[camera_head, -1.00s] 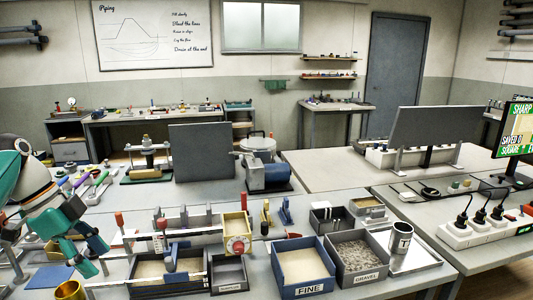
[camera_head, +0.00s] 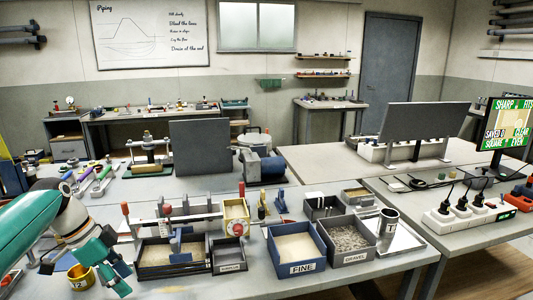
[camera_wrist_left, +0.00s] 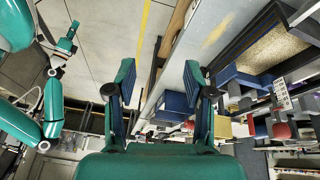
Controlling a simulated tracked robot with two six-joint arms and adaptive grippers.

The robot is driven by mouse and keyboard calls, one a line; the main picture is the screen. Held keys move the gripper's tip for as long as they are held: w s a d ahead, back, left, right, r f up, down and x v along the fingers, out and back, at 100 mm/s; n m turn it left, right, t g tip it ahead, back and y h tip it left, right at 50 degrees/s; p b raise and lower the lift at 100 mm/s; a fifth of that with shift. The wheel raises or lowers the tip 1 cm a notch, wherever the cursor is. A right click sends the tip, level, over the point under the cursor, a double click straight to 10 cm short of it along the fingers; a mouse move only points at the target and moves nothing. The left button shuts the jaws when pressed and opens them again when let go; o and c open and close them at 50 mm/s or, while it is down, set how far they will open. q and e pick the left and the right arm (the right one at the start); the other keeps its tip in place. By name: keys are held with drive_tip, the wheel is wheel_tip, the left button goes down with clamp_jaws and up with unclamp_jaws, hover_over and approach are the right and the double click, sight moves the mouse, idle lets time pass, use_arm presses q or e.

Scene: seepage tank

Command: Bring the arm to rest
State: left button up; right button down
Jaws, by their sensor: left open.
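My left gripper (camera_head: 116,270) hangs over the front left of the bench in the head view, beside a brass cup (camera_head: 80,277) marked T2. Its fingers point down and right. In the left wrist view, the two fingers of my left gripper (camera_wrist_left: 163,85) stand wide apart with nothing held between them. Bare floor and the bench edge show beyond them. Another green arm of mine (camera_wrist_left: 50,105) shows at the left of the wrist view. Its jaws are too small to read there, and it does not show in the head view.
Trays of sand marked FINE (camera_head: 297,268) and gravel (camera_head: 345,257) stand front centre. A sand tank (camera_head: 172,268) and a yellow box (camera_head: 237,208) are right of my left gripper. A dark panel (camera_head: 200,148) stands behind. The bench behind the trays is partly clear.

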use_arm(q)
drive_tip(key=s+d+f+n, duration=0.1)
drive_tip(key=d+f+n, duration=0.25)
drive_tip(key=f, duration=0.65)
drive_tip(key=s+d+f+n, duration=0.2)
drive_tip(key=d+f, duration=0.2)
drive_tip(key=f, duration=0.5)
drive_tip(key=s+d+f+n, duration=0.15)
drive_tip(key=d+f, duration=0.25)
drive_tip(key=f, duration=0.6)
drive_tip(key=s+d+f+n, duration=0.4)
drive_tip(key=s+f, duration=0.1)
drive_tip(key=s, duration=0.4)
drive_tip(key=s+d+f+n, duration=0.3)
drive_tip(key=s+d+f, duration=0.1)
drive_tip(key=s, duration=0.6)
drive_tip(key=shift+s+f+n, duration=0.2)
drive_tip(key=shift+f+n, duration=0.2)
drive_tip(key=shift+f, duration=0.3)
